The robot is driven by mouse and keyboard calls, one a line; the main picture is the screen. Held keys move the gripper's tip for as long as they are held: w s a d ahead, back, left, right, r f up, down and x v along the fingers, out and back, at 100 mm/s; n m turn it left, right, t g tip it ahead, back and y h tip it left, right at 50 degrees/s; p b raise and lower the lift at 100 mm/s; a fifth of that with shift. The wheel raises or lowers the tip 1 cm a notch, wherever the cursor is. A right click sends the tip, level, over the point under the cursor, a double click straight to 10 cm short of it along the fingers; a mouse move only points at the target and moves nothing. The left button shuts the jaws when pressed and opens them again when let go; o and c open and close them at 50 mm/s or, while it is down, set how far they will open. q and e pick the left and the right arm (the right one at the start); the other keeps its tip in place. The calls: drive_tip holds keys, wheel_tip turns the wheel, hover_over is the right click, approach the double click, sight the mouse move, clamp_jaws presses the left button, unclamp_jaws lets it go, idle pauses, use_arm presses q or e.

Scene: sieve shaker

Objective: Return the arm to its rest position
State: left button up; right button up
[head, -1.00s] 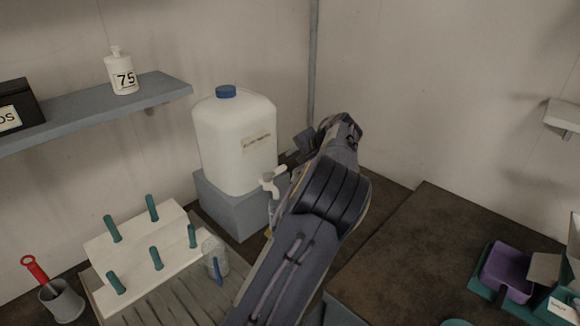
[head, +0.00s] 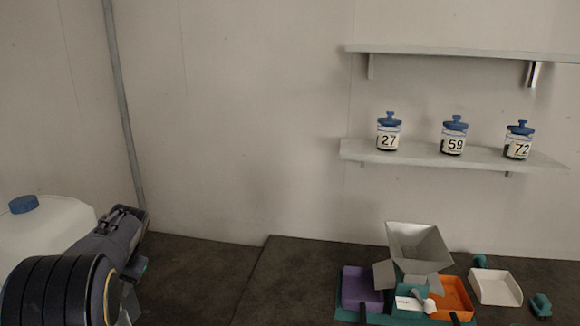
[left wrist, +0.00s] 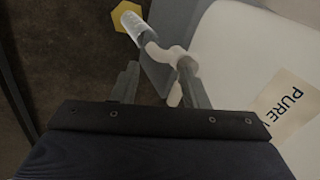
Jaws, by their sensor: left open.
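My left arm comes in at the lower left of the head view, beside the white water container (head: 45,235) with its blue cap. Its gripper (head: 133,272) is small and partly hidden there by the arm. In the left wrist view the gripper (left wrist: 158,80) is open, its two fingers apart. The container's white tap (left wrist: 166,55) shows between and beyond the fingers; I cannot tell whether they touch it. A clear cylinder on a yellow six-sided base (left wrist: 128,17) shows past the tap. My right gripper is not in view.
The dark bench (head: 225,262) is clear in the middle. At right stand a grey hopper (head: 418,245), a purple tray (head: 362,288), an orange tray (head: 452,296) and a white tray (head: 496,287). A wall shelf (head: 360,150) holds three blue-lidded jars.

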use_arm(q)
drive_tip(key=s+d+t+h, duration=0.2)
drive_tip(key=s+d+h, duration=0.2)
drive_tip(key=s+d, duration=0.7)
drive_tip(key=s+d+n+t+h, duration=0.1)
drive_tip(key=s+d+h, duration=0.4)
drive_tip(key=s+d, duration=0.7)
drive_tip(key=s+t, duration=0.1)
drive_tip(key=s, duration=0.6)
drive_tip(key=shift+s+t, duration=0.3)
drive_tip(key=shift+s, duration=0.1)
drive_tip(key=shift+r, duration=0.15)
